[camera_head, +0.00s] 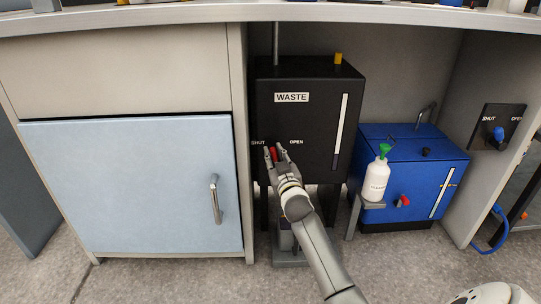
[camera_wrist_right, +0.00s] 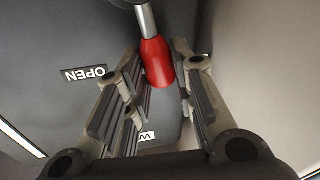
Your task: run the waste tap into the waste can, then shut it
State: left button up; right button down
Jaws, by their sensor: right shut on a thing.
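The black waste tank (camera_head: 310,120) stands under the bench, with a "WASTE" label and a tall sight strip (camera_head: 339,130) that is white above a dark bottom part. My right gripper (camera_head: 276,152) is at the tank's lower front, between the SHUT and OPEN labels and nearer SHUT. It is shut on the tap's red handle (camera_wrist_right: 157,62), which lies between the fingers in the wrist view. A grey can (camera_head: 286,236) stands below the tap, mostly hidden behind my right arm. No flow shows; the spout is hidden. My left gripper is out of view.
A blue tank (camera_head: 415,155) stands to the right, with a white cleaner bottle (camera_head: 377,180) on a small stand (camera_head: 371,203) before it. A light-blue cabinet door (camera_head: 130,185) is on the left. A SHUT/OPEN valve panel (camera_head: 497,127) is on the right wall.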

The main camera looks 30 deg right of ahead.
jog(key=shift+s+d+m+p, duration=0.3)
jog(key=shift+d+m+p, duration=0.15)
jog(key=shift+m, duration=0.45)
jog(key=c, duration=1.5)
grip_release()
jog(key=shift+s, duration=0.1)
jog(key=v, duration=1.2)
jog(key=shift+f, duration=0.25)
jog(key=shift+o, duration=0.3)
